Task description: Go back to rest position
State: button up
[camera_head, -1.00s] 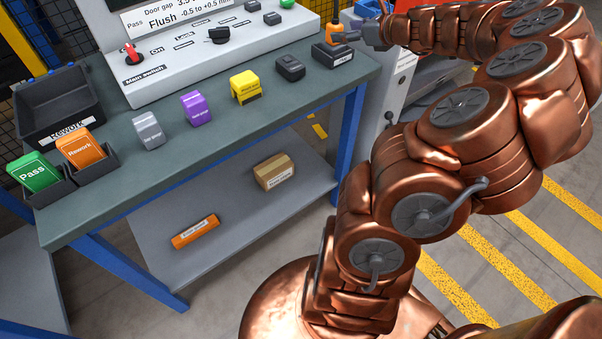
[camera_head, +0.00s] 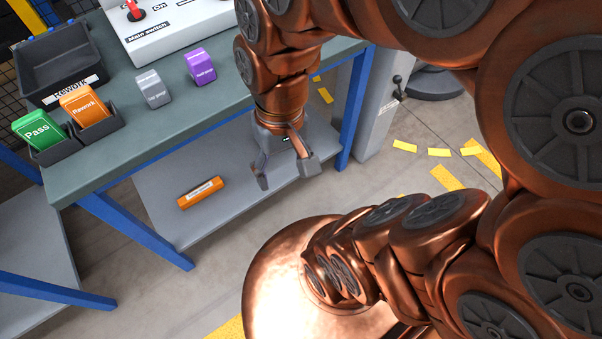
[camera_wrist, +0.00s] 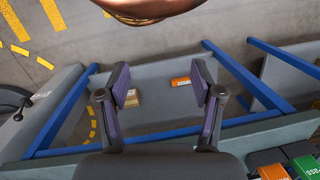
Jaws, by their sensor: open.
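My gripper (camera_head: 287,178) hangs pointing down in front of the workbench's edge, in the middle of the head view. Its two fingers are apart and nothing is between them. In the wrist view the open fingers (camera_wrist: 163,88) frame the lower shelf from above, with a small cardboard box (camera_wrist: 132,97) and an orange labelled box (camera_wrist: 181,81) on it.
The bench top (camera_head: 140,130) carries a grey block (camera_head: 152,88), a purple block (camera_head: 201,67), a black Rework bin (camera_head: 60,65), and green Pass (camera_head: 38,129) and orange Rework (camera_head: 84,103) cards. The orange box (camera_head: 200,193) lies on the lower shelf (camera_head: 165,215). Blue legs (camera_head: 357,105) bound it.

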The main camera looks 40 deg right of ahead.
jog(key=s, duration=0.1)
jog(key=s+d+n, duration=0.1)
jog(key=s+h, duration=0.1)
jog(key=shift+s+d+f+n, duration=0.15)
jog(key=shift+d+f+n, duration=0.1)
jog(key=shift+n, duration=0.15)
notch_tip(320, 180, up, 9)
jog(key=p, duration=0.8)
jog(key=shift+p, duration=0.4)
jog(key=shift+f, duration=0.1)
